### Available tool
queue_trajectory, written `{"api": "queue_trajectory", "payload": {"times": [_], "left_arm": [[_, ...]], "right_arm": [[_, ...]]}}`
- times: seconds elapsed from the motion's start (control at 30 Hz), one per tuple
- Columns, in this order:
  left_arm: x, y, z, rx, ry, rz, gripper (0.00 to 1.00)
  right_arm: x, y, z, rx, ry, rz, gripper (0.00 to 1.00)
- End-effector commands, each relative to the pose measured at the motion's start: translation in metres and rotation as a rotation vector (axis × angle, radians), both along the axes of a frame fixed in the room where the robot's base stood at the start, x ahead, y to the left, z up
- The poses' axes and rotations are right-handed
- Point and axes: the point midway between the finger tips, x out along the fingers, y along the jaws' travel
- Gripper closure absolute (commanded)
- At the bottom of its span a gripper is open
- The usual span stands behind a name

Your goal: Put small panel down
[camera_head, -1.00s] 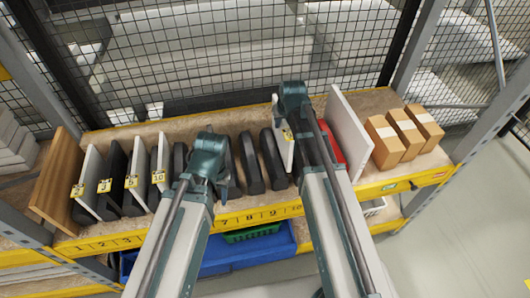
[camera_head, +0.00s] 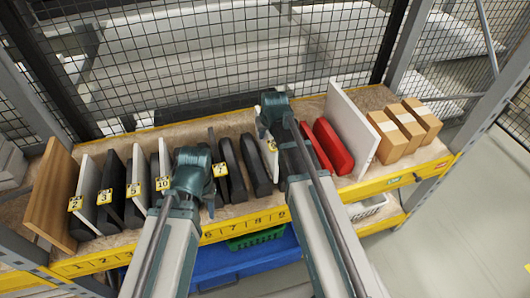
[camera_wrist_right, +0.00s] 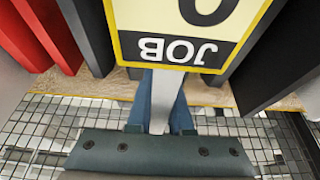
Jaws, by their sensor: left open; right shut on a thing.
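The small white panel (camera_head: 268,152) stands upright over the shelf between the dark panels and the red panels, partly hidden by my right arm. My right gripper (camera_head: 273,108) is shut on its upper edge. In the right wrist view the fingers (camera_wrist_right: 160,105) clamp the pale panel edge (camera_wrist_right: 161,90), and a yellow-bordered JOB tag (camera_wrist_right: 190,32) is on it. I cannot tell if its bottom edge touches the shelf. My left gripper (camera_head: 195,160) is open, above the row near the dark panels, with nothing seen in it.
Dark panels (camera_head: 255,165) stand left of the small panel, and red panels (camera_head: 333,147) stand right of it. A tall white panel (camera_head: 352,130) and cardboard boxes (camera_head: 388,137) are further right. Tagged panels and a brown board (camera_head: 52,195) stand left. The numbered yellow shelf edge (camera_head: 375,187) runs in front.

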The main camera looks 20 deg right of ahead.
Motion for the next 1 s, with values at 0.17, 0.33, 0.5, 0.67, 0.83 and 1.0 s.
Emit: {"api": "queue_trajectory", "payload": {"times": [0.17,0.33,0.5,0.67,0.83,1.0], "left_arm": [[0.0,0.0,-0.022,0.0,0.0,0.0,0.5],[0.0,0.0,-0.021,0.0,0.0,0.0,0.5],[0.0,0.0,-0.037,0.0,0.0,0.0,0.5],[0.0,0.0,-0.056,0.0,0.0,0.0,0.5],[0.0,0.0,-0.058,0.0,0.0,0.0,0.5],[0.0,0.0,-0.057,0.0,0.0,0.0,0.5]], "right_arm": [[0.0,0.0,-0.022,0.0,-0.001,0.0,1.0],[0.0,0.0,-0.021,0.0,-0.001,0.0,1.0],[0.0,0.0,-0.037,0.0,-0.001,0.0,1.0],[0.0,0.0,-0.056,0.0,-0.001,0.0,1.0],[0.0,0.0,-0.058,0.0,-0.001,0.0,1.0],[0.0,0.0,-0.057,0.0,-0.001,0.0,1.0]]}}
